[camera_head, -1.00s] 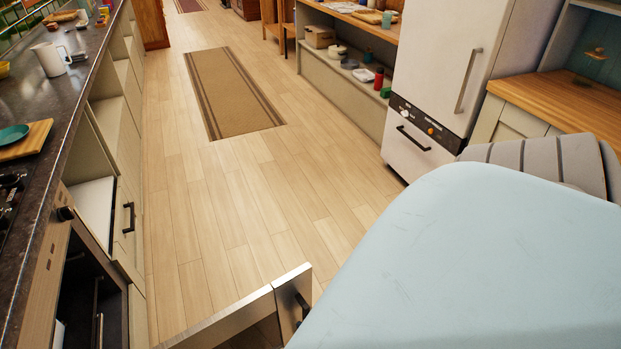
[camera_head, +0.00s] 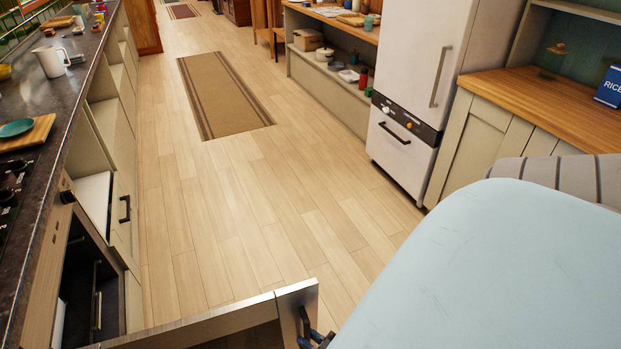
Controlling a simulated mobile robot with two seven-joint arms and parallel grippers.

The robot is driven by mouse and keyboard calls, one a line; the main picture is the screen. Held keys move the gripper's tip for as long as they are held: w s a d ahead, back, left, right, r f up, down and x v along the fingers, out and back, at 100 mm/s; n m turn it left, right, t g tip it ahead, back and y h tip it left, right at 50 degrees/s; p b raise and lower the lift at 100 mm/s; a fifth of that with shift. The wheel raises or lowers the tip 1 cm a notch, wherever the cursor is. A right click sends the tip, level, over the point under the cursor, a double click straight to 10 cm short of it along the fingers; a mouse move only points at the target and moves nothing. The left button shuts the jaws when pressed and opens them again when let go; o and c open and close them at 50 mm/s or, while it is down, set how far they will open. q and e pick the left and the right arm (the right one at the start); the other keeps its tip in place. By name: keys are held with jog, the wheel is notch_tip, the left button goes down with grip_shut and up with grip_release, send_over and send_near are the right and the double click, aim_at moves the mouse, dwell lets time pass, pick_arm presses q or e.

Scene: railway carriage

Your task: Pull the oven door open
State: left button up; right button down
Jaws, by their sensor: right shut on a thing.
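The oven (camera_head: 110,300) is at the lower left under the counter, its dark interior with racks exposed. The oven door (camera_head: 225,318) stands open, its metallic edge running across the bottom of the view, well out from the oven. A dark handle (camera_head: 304,318) shows near the door's right end. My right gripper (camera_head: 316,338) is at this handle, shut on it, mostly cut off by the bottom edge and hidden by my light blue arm. My left gripper is not in view.
The dark counter (camera_head: 75,115) runs along the left with a white jug (camera_head: 52,62). A white fridge (camera_head: 420,60) and a wooden-topped cabinet (camera_head: 550,105) stand on the right. The floor (camera_head: 235,210) between is clear except for a brown rug (camera_head: 222,92).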

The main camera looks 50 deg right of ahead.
jog(key=shift+s+a, duration=0.1)
jog(key=shift+a, duration=0.25)
jog(key=c, duration=1.1)
grip_release()
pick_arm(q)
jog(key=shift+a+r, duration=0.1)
pick_arm(e)
jog(key=shift+d, duration=0.1)
